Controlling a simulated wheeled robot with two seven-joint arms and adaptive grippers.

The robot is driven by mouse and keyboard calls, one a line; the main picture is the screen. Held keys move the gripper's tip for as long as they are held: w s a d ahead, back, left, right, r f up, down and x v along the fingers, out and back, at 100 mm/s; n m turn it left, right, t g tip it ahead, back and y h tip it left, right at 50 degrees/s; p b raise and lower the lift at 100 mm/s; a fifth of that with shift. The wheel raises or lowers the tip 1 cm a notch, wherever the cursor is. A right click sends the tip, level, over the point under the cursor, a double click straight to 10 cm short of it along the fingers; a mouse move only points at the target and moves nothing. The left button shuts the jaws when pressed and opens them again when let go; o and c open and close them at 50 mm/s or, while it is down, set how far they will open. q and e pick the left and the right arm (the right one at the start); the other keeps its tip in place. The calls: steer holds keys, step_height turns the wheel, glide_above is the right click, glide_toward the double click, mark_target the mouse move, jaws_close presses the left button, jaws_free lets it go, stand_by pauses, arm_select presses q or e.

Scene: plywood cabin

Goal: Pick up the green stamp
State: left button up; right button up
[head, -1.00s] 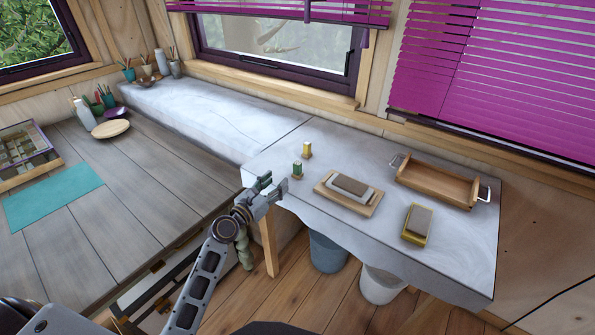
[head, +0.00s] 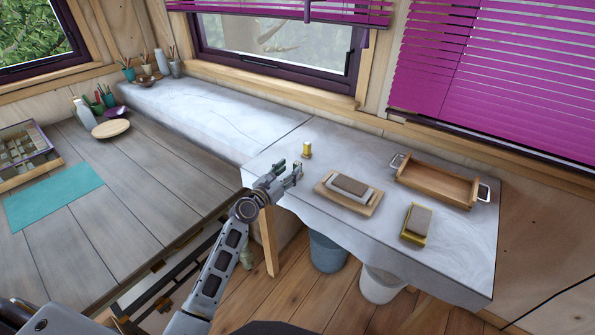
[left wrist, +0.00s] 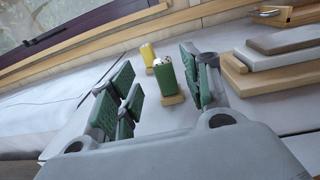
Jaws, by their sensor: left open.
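The green stamp (left wrist: 167,78) stands on a small wooden base in the left wrist view, with a pale, dark-spotted top. My left gripper (left wrist: 158,92) is open, its green-padded fingers apart on either side of the line to the stamp. The stamp appears just beyond the fingertips or between their ends; I cannot tell which, and I see no contact. In the head view my left gripper (head: 289,172) is at the near left part of the stone counter and hides most or all of the stamp. My right gripper is not in view.
A yellow stamp (head: 307,150) stands just behind; it also shows in the left wrist view (left wrist: 148,54). Stone blocks on a wooden board (head: 322,193), a wooden tray (head: 435,184) and a yellow-based block (head: 416,224) lie to the right on the counter (head: 465,250).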

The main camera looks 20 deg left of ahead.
mark_target(295, 165)
arm_select(q)
steer(key=shift+w, duration=0.2)
stand_by(0.3)
steer(key=shift+x, duration=2.55)
steer(key=shift+d, duration=0.15)
jaws_close()
